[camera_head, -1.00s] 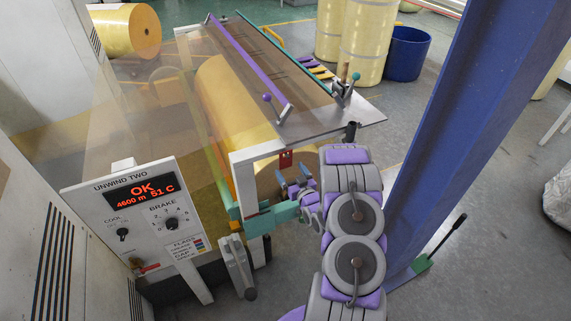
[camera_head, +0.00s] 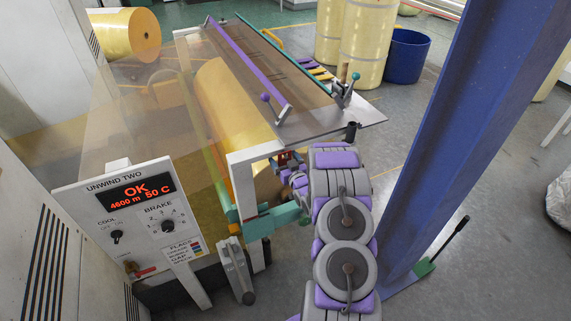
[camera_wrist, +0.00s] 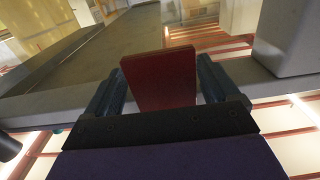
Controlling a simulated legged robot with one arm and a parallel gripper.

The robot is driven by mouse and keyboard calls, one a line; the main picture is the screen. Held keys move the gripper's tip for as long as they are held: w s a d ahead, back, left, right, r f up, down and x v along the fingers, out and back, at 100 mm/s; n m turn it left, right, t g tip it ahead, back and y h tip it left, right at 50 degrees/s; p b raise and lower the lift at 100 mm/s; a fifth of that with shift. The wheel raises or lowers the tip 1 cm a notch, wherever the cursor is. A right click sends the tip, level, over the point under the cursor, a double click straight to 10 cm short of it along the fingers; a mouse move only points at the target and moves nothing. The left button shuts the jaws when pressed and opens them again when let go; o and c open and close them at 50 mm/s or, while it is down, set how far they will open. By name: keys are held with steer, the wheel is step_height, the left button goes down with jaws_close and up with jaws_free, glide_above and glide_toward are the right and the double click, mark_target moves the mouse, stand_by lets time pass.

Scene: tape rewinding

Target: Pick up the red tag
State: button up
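The red tag (camera_wrist: 160,80) stands in the middle of the wrist view, between the two fingers of my gripper (camera_wrist: 162,85). One finger is beside each of its side edges. The fingers are spread apart; I cannot tell whether either touches the tag. In the head view the red tag (camera_head: 281,160) is a small red patch at the front end of the frame, under the grey plate. My gripper (camera_head: 291,160) is right at it there and partly hidden by my own arm.
The grey plate (camera_head: 365,117) with its purple bar (camera_head: 245,60) overhangs the tag. The white control panel (camera_head: 120,215) is to the left. A blue post (camera_head: 455,130) rises close to the right of my arm.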

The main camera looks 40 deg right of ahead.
steer(key=shift+a+r, duration=0.1)
steer(key=shift+a, duration=0.2)
steer(key=c, duration=0.5)
steer(key=shift+d, duration=0.15)
steer(key=c, duration=0.5)
steer(key=shift+p, duration=0.4)
